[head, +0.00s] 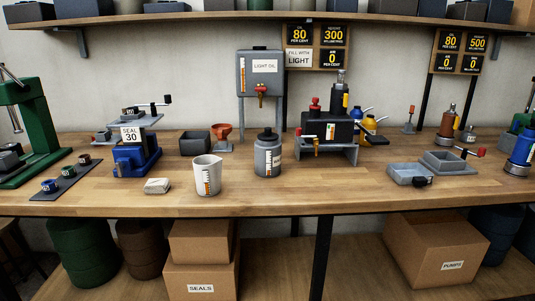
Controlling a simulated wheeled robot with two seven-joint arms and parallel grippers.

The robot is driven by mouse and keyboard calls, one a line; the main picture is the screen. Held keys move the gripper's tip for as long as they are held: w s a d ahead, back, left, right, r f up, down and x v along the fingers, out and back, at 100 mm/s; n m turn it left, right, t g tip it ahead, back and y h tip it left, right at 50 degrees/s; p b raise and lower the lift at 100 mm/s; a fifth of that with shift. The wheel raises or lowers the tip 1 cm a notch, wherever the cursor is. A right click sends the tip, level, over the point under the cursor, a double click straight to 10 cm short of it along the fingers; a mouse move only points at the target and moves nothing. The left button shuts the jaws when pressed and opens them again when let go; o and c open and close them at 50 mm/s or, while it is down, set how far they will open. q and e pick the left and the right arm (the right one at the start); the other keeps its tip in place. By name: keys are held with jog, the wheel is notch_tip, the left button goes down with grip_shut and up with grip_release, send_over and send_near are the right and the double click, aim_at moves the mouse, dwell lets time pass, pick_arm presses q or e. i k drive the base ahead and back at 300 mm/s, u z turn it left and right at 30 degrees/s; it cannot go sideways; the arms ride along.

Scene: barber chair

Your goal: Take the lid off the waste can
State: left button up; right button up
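No can in the head view carries a readable waste label. A grey canister (267,157) with a dark cap (267,134) stands upright near the middle of the bench; its cap is on. It has a level strip and a small label too small to read, so I cannot tell whether it is the waste can. Neither of my grippers is in view.
A white measuring cup (207,176) stands left of the canister, with a folded cloth (157,186) beyond it. Grey trays (409,174) lie farther right. The wooden bench (330,193) is clear in front.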

aim_at(268, 135)
jog(key=u, duration=1.15)
jog(key=i, duration=0.75)
jog(key=z, duration=0.25)
